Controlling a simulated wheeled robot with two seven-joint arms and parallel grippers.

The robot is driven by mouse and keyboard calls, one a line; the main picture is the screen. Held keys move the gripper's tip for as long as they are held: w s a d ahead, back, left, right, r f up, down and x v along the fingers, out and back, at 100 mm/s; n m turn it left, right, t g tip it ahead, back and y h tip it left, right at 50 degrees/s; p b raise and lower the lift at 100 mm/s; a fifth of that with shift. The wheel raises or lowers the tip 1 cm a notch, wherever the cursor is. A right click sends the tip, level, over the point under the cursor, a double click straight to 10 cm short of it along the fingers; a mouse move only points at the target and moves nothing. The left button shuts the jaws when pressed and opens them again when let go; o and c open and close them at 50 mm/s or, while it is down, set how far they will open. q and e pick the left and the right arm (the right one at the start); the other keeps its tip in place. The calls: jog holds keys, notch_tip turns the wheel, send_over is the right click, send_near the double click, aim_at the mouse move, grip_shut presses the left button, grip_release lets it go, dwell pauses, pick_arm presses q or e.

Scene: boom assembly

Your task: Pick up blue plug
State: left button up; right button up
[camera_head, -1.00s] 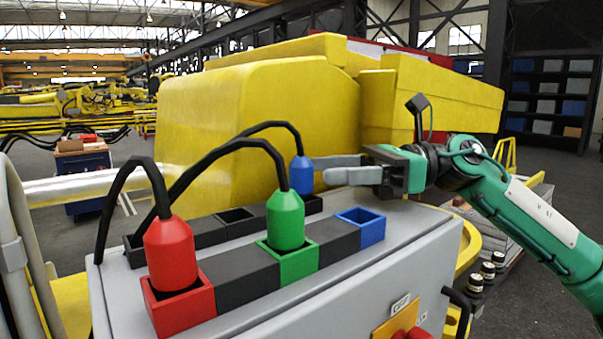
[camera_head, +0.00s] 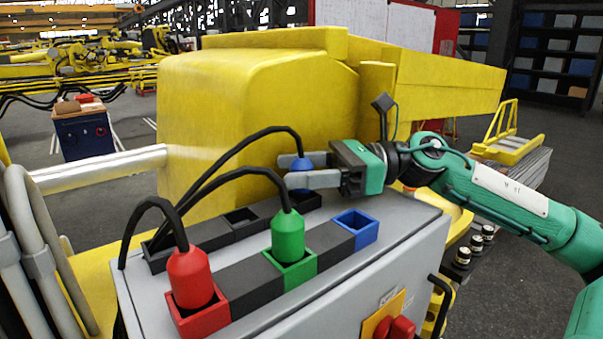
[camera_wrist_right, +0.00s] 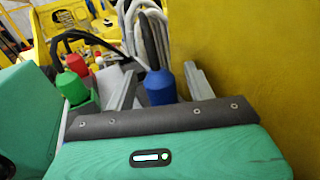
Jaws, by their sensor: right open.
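The blue plug (camera_head: 301,172) stands upright on the rear dark strip of the grey box, its black cable arching to the left. My right gripper (camera_head: 290,170) reaches in from the right at the plug's height. Its two fingers are open, one on each side of the plug. In the right wrist view the blue plug (camera_wrist_right: 160,88) is between the open fingers, with gaps visible beside it. The blue socket (camera_head: 356,226) on the front strip is empty. The plug's lower end is partly hidden by the near finger. My left gripper is not in view.
The red plug (camera_head: 189,277) sits in the red socket and the green plug (camera_head: 286,237) in the green socket. Their cables arch close to the blue one. A large yellow body (camera_head: 255,115) rises behind. A red knob (camera_head: 394,328) is on the box's front.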

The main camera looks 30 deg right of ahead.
aim_at(302, 157)
jog(key=c, duration=1)
jog(key=shift+r, duration=0.1)
jog(key=shift+c, duration=0.2)
jog(key=shift+r+p, duration=0.7)
jog(key=shift+r, duration=0.65)
jog(key=shift+r+p, duration=0.5)
jog(key=shift+r, duration=0.95)
jog(key=shift+r+b, duration=0.3)
jog(key=shift+r, duration=1.1)
notch_tip(302, 157, up, 11)
jog(key=shift+r, duration=0.15)
